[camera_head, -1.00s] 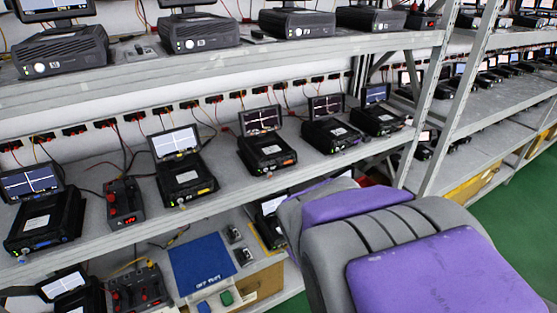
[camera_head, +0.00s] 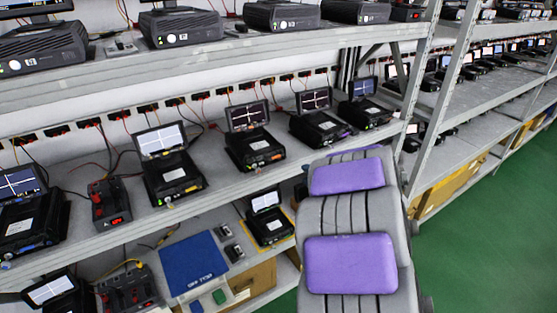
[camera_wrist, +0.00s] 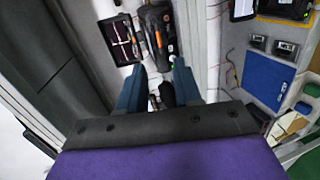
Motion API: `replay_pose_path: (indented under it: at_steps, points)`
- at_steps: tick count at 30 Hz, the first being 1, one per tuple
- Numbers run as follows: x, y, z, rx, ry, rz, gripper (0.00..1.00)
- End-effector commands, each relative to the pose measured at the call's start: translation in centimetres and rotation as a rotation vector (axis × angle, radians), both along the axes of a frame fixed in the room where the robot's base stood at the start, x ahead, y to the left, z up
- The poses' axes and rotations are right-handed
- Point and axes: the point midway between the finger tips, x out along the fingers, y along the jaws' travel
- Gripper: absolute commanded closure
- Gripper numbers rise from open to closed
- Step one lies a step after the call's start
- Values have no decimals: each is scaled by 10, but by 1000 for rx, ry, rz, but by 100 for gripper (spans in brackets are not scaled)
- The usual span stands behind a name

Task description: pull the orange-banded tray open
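The orange-banded tray is a black unit (camera_head: 255,150) with a small raised screen and an orange mark at its front right corner, on the middle shelf in the head view. In the wrist view, a black unit with orange marks (camera_wrist: 160,35), apparently the same one, lies at the top centre beside its screen. My gripper (camera_wrist: 157,76) shows two teal fingers spread apart with nothing between them. The fingertips point toward this unit's front and appear short of it. In the head view my arm hides the gripper.
The middle shelf (camera_head: 110,240) holds similar units, including a yellow-marked one (camera_head: 173,178) to the left and a purple-marked one (camera_head: 320,128) to the right. Below are a blue mat (camera_head: 193,265) and another unit (camera_head: 268,220). Green floor (camera_head: 480,240) is clear at right.

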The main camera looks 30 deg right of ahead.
Motion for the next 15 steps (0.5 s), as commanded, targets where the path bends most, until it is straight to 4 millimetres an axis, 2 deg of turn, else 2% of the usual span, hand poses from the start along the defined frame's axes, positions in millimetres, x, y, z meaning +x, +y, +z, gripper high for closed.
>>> replay_pose_path:
  at_steps: [4,8,15]
  points:
    - [-1,4,-3,-9,-31,51,66]
    - [7,6,-4,-11,-39,61,66]
    - [47,7,-14,-9,-39,62,66]
